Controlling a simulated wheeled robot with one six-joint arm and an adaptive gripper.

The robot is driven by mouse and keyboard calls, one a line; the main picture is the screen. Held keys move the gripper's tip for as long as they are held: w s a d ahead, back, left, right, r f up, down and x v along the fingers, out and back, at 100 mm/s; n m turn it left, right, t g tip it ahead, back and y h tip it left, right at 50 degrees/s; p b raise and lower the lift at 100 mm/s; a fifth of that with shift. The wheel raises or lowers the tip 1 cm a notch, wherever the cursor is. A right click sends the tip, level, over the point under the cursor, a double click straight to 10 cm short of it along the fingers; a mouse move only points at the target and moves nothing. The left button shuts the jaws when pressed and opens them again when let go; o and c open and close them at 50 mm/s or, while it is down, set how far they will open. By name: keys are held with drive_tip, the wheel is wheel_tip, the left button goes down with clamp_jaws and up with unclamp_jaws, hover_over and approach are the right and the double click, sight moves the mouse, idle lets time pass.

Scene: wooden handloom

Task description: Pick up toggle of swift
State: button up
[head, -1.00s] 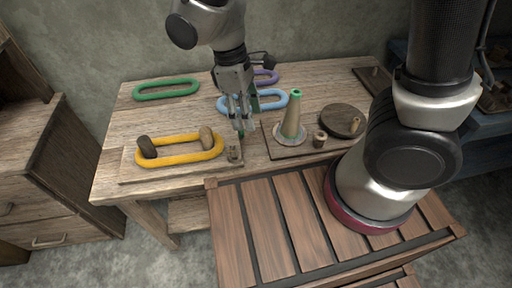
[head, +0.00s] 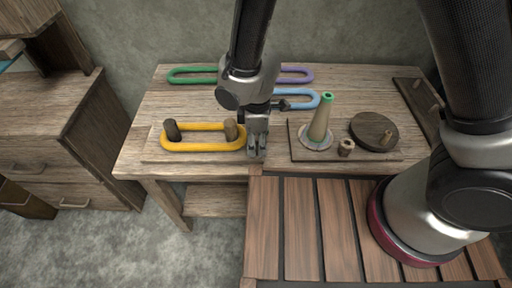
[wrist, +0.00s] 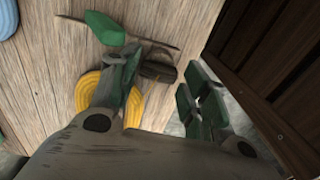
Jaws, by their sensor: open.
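The swift is a pale board (head: 152,155) at the table's front left. It carries a yellow skein (head: 190,149) stretched around a dark peg (head: 173,130) and a tan peg (head: 231,130). My gripper (head: 257,152) points down at the board's right end and hides most of that spot in the head view. In the wrist view the fingers (wrist: 158,95) are open and apart. A short dark brown piece (wrist: 157,72), which looks like the toggle, shows between and just beyond them, next to the yellow skein (wrist: 88,90). Whether the fingers touch it I cannot tell.
A second board (head: 295,153) with a green-topped cone (head: 321,118), a small spool (head: 346,148) and a round wooden disc (head: 374,131) stands close right. Green (head: 190,82), blue (head: 303,105) and purple (head: 298,82) skeins lie behind. A green piece (wrist: 105,28) shows in the wrist view.

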drive_tip(key=shift+f, duration=0.85)
drive_tip(key=c, duration=0.3)
drive_tip(key=shift+c, duration=0.2)
